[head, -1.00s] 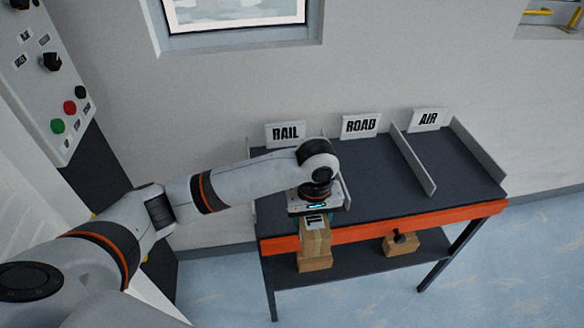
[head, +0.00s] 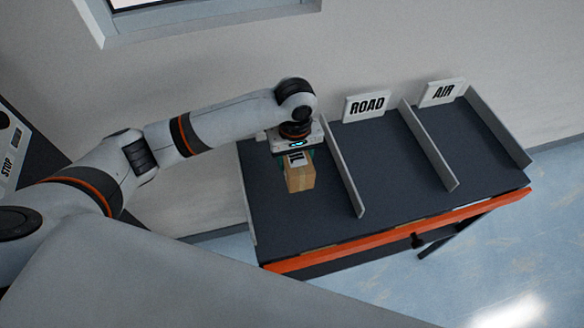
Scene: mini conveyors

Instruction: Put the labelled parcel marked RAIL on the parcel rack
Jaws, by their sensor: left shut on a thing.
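A small brown parcel (head: 300,178) with a white label bearing dark print is in my left gripper (head: 297,158). The gripper is shut on it from above, and its base hides part of the label, so I cannot read the whole word. The parcel is over the left bay of the dark parcel rack (head: 297,226). I cannot tell whether its underside touches the surface. The RAIL sign seen earlier at the back of this bay is hidden behind my left arm. My right gripper is not in view.
Grey dividers (head: 343,168) separate the left bay from the bays with the ROAD sign (head: 366,106) and the AIR sign (head: 442,93), which look empty. An orange front edge (head: 400,232) borders the rack. A control panel with STOP (head: 8,165) stands at the left.

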